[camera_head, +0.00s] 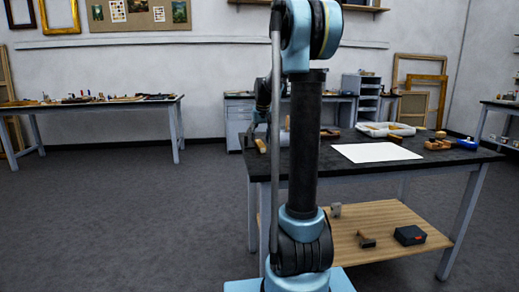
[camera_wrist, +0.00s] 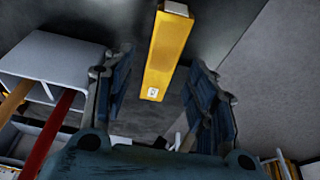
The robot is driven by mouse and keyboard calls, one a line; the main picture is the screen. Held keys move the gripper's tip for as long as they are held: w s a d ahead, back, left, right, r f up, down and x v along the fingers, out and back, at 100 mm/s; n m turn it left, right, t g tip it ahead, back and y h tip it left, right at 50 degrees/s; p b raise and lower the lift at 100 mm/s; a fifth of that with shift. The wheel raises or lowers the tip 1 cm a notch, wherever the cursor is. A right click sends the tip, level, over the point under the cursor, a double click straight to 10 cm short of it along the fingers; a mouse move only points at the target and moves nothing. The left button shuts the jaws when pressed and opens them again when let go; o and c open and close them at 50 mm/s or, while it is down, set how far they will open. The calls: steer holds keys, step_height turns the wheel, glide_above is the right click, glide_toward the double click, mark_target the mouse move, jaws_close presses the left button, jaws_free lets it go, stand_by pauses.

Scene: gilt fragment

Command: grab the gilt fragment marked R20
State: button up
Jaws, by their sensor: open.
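In the wrist view a long gold-yellow bar (camera_wrist: 166,50), likely a gilt fragment, lies on a dark surface. It has a pale end at the top and a small white label near its lower end. The mark on the label is too small to read. My gripper (camera_wrist: 162,58) is open, with one finger on each side of the bar in the picture. No contact shows, and the depth gap cannot be told. A small golden piece (camera_head: 260,145) shows on the dark table (camera_head: 290,160) left of my arm.
A white holder (camera_wrist: 50,57) with red and gold strips stands left in the wrist view. In the head view the table bears a white sheet (camera_head: 376,152), a white tray (camera_head: 386,131) and brown blocks (camera_head: 437,144). A wooden shelf (camera_head: 385,225) lies below.

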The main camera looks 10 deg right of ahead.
steer(key=shift+x, duration=1.45)
steer(key=c, duration=1.1)
steer(key=shift+r, duration=0.1)
steer(key=shift+c, duration=0.2)
steer(key=v, duration=0.3)
steer(key=shift+w+r, duration=0.1)
steer(key=shift+r, duration=0.2)
steer(key=s, duration=1.7)
steer(key=shift+s, duration=0.2)
